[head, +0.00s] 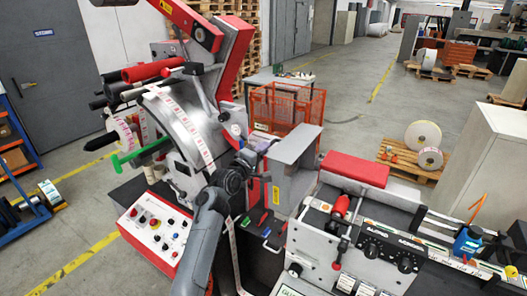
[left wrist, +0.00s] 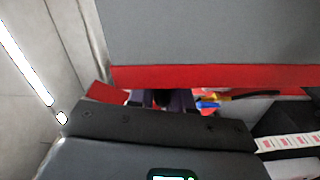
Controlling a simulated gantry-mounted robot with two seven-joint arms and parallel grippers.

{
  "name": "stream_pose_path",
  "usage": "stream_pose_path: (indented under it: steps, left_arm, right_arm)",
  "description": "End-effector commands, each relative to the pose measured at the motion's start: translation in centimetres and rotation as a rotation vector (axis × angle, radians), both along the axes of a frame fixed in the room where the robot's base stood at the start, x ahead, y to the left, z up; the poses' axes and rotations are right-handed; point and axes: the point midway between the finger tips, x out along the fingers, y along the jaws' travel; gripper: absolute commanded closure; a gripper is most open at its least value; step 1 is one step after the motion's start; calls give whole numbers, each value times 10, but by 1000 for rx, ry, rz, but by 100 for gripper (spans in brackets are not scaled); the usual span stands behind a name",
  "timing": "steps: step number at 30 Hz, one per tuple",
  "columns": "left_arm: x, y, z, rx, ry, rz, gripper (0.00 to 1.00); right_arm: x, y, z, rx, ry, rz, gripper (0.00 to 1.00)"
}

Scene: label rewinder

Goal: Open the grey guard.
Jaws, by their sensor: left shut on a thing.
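The grey guard (head: 297,144) is a flat grey plate in the middle of the head view, on the label machine. It looks raised, with an open space below its front edge. In the left wrist view a grey panel with a red lower strip, which looks like the guard (left wrist: 210,30), fills the upper part. My left gripper (head: 268,149) is at the guard's left edge and shut on it. In the left wrist view the dark fingers (left wrist: 163,98) sit just below the red strip; the exact contact is hidden.
A printed label web (head: 190,127) runs down the machine left of my gripper. A control panel (head: 152,228) with buttons is at lower left. A red-topped unit (head: 356,168) stands to the right. An orange wire crate (head: 287,108) is behind the guard.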

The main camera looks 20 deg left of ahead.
Motion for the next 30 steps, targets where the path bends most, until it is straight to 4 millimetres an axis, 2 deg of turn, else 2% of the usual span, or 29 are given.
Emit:
stream_pose_path:
  steps: [6, 7, 10, 30]
  left_arm:
    - [0, -5, -4, 3, 7, -9, 100]
    - [0, -5, -4, 3, 7, -9, 76]
    - [0, -5, -4, 2, 6, -8, 60]
    - [-5, 1, 1, 2, -5, 0, 60]
  right_arm:
    - [0, -2, 0, -7, 0, 4, 57]
    - [0, -2, -1, -7, 0, 5, 57]
    - [0, -2, -1, -8, 0, 5, 57]
    - [0, 0, -1, 0, 0, 0, 57]
